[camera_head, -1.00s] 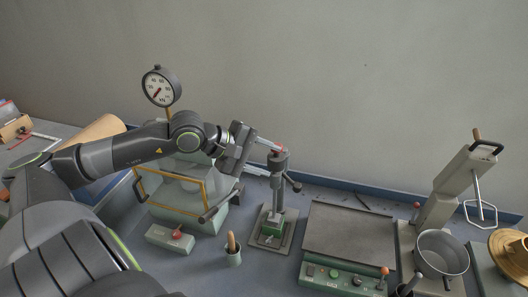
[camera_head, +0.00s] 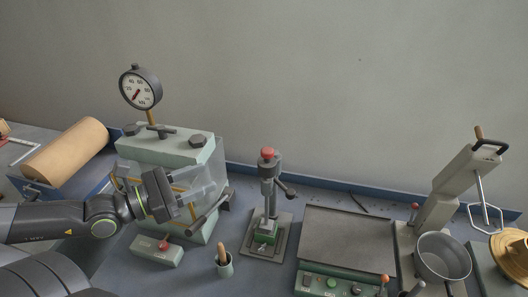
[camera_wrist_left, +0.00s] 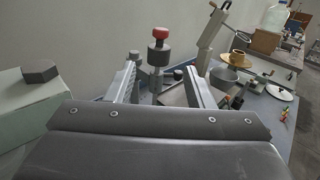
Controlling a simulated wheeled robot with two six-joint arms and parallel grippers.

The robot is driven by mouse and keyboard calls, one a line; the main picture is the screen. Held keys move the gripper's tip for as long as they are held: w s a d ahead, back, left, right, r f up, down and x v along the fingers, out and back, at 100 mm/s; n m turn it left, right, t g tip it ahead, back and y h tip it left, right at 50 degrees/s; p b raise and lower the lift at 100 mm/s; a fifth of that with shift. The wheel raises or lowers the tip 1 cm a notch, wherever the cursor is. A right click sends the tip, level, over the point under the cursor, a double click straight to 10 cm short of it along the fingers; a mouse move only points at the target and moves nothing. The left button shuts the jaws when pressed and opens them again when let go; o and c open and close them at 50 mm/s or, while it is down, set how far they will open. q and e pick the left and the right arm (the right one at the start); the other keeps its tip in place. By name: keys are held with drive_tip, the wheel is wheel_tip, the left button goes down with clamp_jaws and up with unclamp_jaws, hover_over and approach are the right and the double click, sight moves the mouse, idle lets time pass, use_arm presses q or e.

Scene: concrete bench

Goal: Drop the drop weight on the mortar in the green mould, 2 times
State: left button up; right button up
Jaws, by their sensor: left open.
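The drop-weight tamper (camera_head: 267,190) stands upright on a small base plate, its red knob (camera_head: 267,153) at the top above a dark collar. The green mould (camera_head: 264,236) sits at its foot; the mortar inside cannot be made out. My left gripper (camera_head: 210,183) is open and empty, well left of the tamper, in front of the pale green press. In the left wrist view, the red knob (camera_wrist_left: 160,33) and dark collar (camera_wrist_left: 158,53) show beyond and between the open fingers, touching neither. My right gripper is not in view.
The pale green press (camera_head: 165,150) with a dial gauge (camera_head: 140,88) stands close behind my left gripper. A small cup with a wooden handle (camera_head: 223,264) stands in front. A flat dark table with controls (camera_head: 345,240) and a steel bowl (camera_head: 442,258) are to the right.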

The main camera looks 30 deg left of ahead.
sight(262, 155)
use_arm(q)
drive_tip(key=b+x, duration=0.2)
drive_tip(key=x, duration=1.3)
drive_tip(key=shift+s+r, duration=0.1)
drive_tip(key=shift+x, duration=1.15)
clamp_jaws()
